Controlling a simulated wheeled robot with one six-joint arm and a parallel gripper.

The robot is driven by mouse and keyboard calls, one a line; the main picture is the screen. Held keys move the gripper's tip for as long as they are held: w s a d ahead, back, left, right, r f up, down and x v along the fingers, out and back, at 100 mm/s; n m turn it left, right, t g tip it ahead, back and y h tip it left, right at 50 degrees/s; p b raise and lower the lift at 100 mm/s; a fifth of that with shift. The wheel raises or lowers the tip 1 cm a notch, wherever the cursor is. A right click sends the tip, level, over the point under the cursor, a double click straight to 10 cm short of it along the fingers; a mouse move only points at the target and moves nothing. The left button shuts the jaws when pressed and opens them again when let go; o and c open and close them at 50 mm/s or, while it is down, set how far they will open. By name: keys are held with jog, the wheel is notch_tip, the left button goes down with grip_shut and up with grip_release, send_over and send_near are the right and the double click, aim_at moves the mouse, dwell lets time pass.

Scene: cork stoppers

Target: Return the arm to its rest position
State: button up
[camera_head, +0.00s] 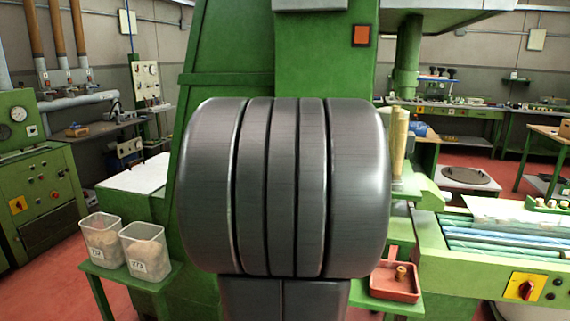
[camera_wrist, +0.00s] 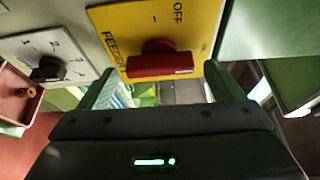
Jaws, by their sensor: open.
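My gripper (camera_wrist: 159,72) shows in the wrist view with its two green fingers apart and nothing between them that I can see held. Its fingers point at a yellow switch plate (camera_wrist: 205,22) marked FEEDER and OFF, with a red rotary handle (camera_wrist: 160,65) lying level across the picture. I cannot tell whether a finger touches the plate. In the head view a large dark ribbed part of my own arm (camera_head: 283,185) fills the middle, and the gripper is not visible there.
A red tray (camera_head: 378,291) with a cork stopper (camera_head: 401,274) sits at the front right. A yellow panel with a red knob (camera_head: 525,288) is on the green machine at right. Two clear bins (camera_head: 148,252) stand on a green shelf at left. Red floor is open at far left.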

jog(key=b+v, duration=0.1)
jog(key=v, duration=1.3)
jog(key=w+d+n+t+y+b, duration=0.4)
jog(key=w+d+n+t, duration=0.3)
jog(key=n, duration=1.5)
jog(key=shift+w+d+y+b, duration=0.5)
jog(key=shift+w+d, duration=0.6)
jog(key=shift+w, duration=0.85)
jog(key=shift+f+t, duration=0.1)
jog(key=shift+t, duration=0.2)
jog(key=shift+s+a, duration=0.1)
